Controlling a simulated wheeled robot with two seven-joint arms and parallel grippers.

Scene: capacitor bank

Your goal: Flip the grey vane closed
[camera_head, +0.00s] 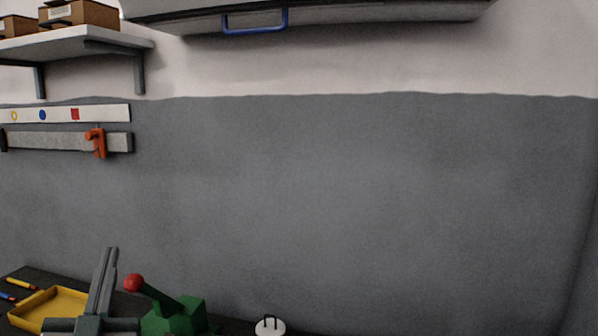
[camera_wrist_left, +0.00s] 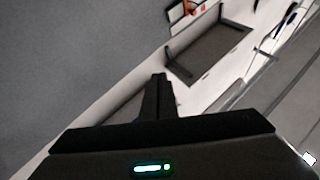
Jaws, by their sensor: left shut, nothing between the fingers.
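Nothing in these views is clearly the grey vane. A grey panel (camera_head: 350,15) with a blue handle (camera_head: 256,30) hangs at the top of the head view, cut off by the frame edge; I cannot tell whether it is the vane. My left gripper (camera_head: 111,250) stands upright at the lower left of the head view, between the yellow tray and the green block. Its fingers are shut together and empty, and they also show in the left wrist view (camera_wrist_left: 159,77). It is far below the panel. My right gripper is not in view.
A shelf (camera_head: 75,45) with brown boxes (camera_head: 80,13) is at upper left, above a wall rail with an orange clamp (camera_head: 97,142). A yellow tray (camera_head: 22,318), a green block (camera_head: 185,318) with a red-knobbed lever and a white disc (camera_head: 270,327) sit below. The middle wall is bare.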

